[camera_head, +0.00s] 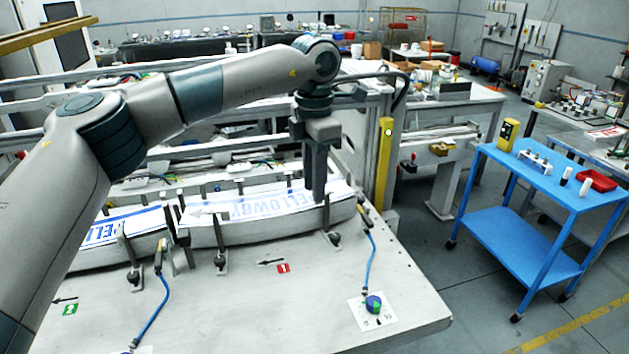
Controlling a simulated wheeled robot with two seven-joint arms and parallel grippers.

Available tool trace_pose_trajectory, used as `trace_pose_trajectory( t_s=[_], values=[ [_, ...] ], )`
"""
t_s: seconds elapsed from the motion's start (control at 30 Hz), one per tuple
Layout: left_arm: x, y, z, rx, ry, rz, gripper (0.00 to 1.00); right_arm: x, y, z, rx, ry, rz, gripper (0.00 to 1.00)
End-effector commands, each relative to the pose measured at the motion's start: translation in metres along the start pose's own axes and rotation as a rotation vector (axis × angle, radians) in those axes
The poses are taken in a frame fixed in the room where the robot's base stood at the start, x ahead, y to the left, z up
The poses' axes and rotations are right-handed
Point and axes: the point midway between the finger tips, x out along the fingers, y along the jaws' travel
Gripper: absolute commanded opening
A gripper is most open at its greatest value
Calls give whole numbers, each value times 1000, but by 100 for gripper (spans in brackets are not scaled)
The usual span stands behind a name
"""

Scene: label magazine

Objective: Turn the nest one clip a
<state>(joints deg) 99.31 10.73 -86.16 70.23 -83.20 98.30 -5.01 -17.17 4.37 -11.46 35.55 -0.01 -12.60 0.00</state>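Two long label nests lie side by side on the pale bench, each with a stack of white labels with blue print. The right nest's labels (265,206) are in clearer view; the left nest's labels (112,229) are partly behind my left arm. Dark clips stand along the front edges: one on the left nest (134,272), and two on the right nest, a left clip (221,258) and a right clip (334,236). My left gripper (319,198) points down at the right nest's right end, beside the right clip; its finger gap is not clear. My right gripper is out of view.
A blue-and-green knob (374,304) sits on a white marked card at the bench's front right, with a blue cord (371,255). A yellow post (384,160) stands behind the bench's right corner. A blue cart (540,190) stands right, across open floor.

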Motion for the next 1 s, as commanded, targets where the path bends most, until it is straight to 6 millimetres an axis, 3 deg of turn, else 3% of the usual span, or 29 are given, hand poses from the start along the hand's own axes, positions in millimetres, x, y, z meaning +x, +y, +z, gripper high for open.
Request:
trace_pose_trajectory(
  t_s=[0.23, 0.57, 0.7, 1.0],
  values=[
    [19, 0, 0, 0, 1, 0, 27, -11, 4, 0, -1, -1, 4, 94],
    [22, 0, 0, 0, 0, 0, 27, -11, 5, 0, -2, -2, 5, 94],
    [22, 0, 0, 0, 0, 0, 0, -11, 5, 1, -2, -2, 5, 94],
    [22, 0, 0, -8, 0, 1, 0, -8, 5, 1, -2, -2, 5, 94]
  ],
)
